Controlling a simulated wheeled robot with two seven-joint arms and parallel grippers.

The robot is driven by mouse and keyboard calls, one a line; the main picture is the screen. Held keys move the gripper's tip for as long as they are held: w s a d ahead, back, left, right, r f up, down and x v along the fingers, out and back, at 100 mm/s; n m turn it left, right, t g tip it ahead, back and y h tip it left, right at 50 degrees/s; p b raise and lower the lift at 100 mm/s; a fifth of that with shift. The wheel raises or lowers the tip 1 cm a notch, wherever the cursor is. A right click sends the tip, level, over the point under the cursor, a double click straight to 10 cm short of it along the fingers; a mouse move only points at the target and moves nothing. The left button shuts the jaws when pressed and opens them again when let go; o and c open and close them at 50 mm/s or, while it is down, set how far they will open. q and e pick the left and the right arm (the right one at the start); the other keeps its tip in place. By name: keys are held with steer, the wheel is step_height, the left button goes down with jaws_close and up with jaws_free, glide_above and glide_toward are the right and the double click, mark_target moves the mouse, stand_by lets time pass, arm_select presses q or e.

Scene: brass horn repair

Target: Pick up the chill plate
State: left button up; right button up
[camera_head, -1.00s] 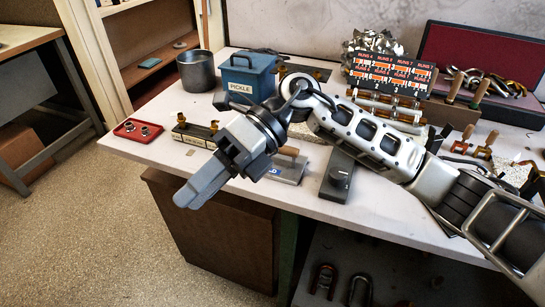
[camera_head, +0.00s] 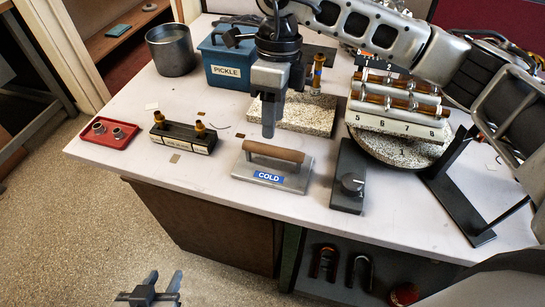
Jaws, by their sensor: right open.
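The chill plate (camera_head: 243,171) is a flat grey metal plate with a blue COLD label and a wooden bar handle (camera_head: 274,151) on top. It lies on the white bench near its front edge. My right gripper (camera_head: 268,134) points down just above and behind the handle, in line with its middle. Its fingers are seen edge-on and hold nothing; I cannot tell whether they touch the handle. My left gripper (camera_head: 163,281) is at the bottom left, low over the floor, with its fingers apart and empty.
A black block with brass fittings (camera_head: 184,137) and a red tray (camera_head: 104,135) lie left. A granite slab (camera_head: 313,117) and blue PICKLE box (camera_head: 226,69) are behind. A round turntable (camera_head: 402,152) is right.

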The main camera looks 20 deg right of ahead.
mark_target(272, 146)
steer(key=shift+s+a+f, duration=0.1)
steer(key=shift+s+f, duration=0.1)
steer(key=shift+f, duration=0.95)
steer(key=f, duration=0.2)
steer(key=s+f+p, duration=0.1)
steer(key=f, duration=0.1)
steer(key=shift+a+f+p, duration=0.2)
steer(key=shift+f+p, duration=0.05)
steer(key=shift+p, duration=0.05)
steer(key=shift+f, duration=0.4)
steer(key=shift+a+f, duration=0.1)
steer(key=shift+f, duration=0.1)
steer(key=shift+r, duration=0.1)
jaws_close()
